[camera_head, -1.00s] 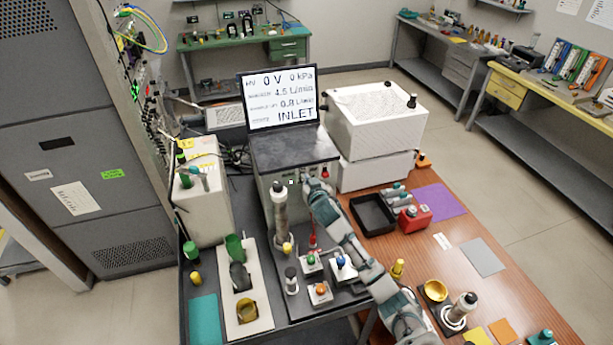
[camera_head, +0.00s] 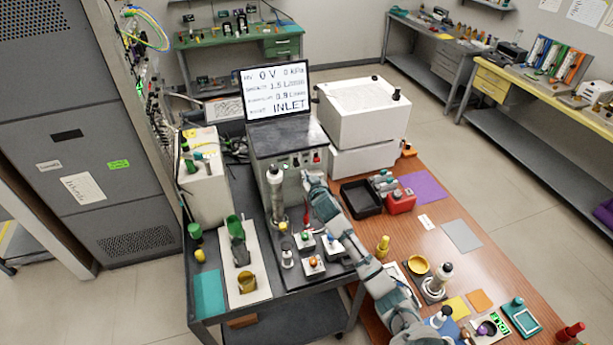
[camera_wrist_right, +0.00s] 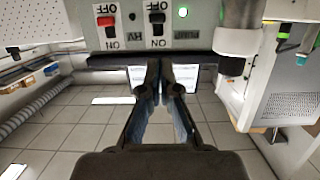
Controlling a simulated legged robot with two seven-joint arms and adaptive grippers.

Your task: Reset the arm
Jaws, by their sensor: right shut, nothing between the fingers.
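My right arm comes in from the lower right in the head view. My right gripper (camera_head: 309,180) is at the front of the grey instrument (camera_head: 286,141), just below its switch panel. In the right wrist view my right gripper (camera_wrist_right: 166,72) is shut and empty. Its fingertips point at the panel's lower edge, under a red switch (camera_wrist_right: 106,22) and a black switch (camera_wrist_right: 157,18). I cannot tell whether the fingertips touch the panel. My left gripper does not show.
A screen (camera_head: 276,93) on the instrument reads 0 V and INLET. A tall cylinder (camera_head: 276,195) stands left of my right gripper. A black tray (camera_head: 361,198) and a red box (camera_head: 400,202) lie to its right.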

